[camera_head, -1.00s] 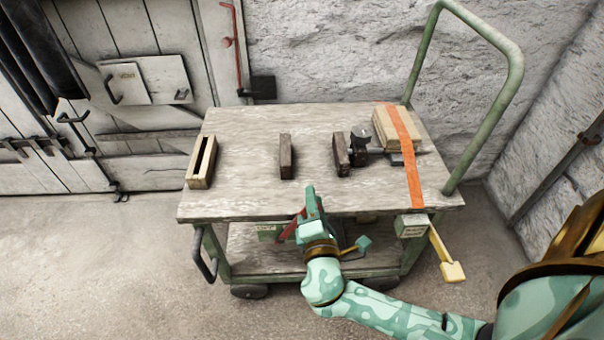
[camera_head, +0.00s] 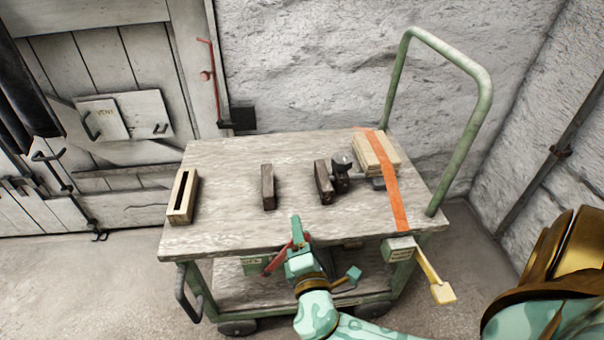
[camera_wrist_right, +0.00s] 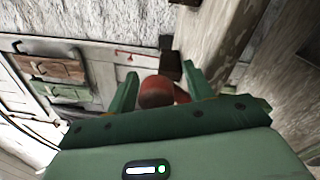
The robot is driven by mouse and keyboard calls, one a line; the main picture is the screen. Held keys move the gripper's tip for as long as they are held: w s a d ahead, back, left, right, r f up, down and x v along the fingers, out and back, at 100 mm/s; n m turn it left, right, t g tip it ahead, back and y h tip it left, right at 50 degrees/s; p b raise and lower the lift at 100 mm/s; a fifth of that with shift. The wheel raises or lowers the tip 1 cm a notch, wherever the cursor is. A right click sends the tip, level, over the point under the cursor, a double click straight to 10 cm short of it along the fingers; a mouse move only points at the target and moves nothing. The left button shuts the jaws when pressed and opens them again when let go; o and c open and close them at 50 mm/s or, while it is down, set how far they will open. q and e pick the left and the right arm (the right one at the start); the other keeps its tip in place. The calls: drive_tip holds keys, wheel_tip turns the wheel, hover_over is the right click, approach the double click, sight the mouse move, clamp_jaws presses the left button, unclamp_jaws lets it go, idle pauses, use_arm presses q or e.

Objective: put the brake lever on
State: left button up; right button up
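A red lever (camera_head: 279,259) slants up at the front edge of the cart, beside a small green label plate. My right gripper (camera_head: 299,243) is at its upper end, just in front of the cart top. In the right wrist view the gripper's two green fingers (camera_wrist_right: 160,82) stand apart, with a rounded red lever end (camera_wrist_right: 155,92) between them. I see no clear closed grip on it. A second lever, yellow (camera_head: 436,281), hangs from a labelled box at the cart's front right. The label writing is too small to read. My left gripper is not in view.
The cart top (camera_head: 225,228) carries a slotted wooden block (camera_head: 183,197), dark blocks (camera_head: 268,187), a dark clamp-like part and wooden boards (camera_head: 375,153) under an orange strap (camera_head: 395,200). A green handle (camera_head: 480,130) rises at right. Open floor lies in front.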

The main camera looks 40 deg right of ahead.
use_arm(q)
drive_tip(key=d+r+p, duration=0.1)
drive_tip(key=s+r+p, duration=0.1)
drive_tip(key=p, duration=0.1)
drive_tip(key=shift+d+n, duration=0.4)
use_arm(e)
drive_tip(key=v, duration=1.6)
drive_tip(key=shift+a, duration=0.2)
drive_tip(key=shift+s, duration=0.1)
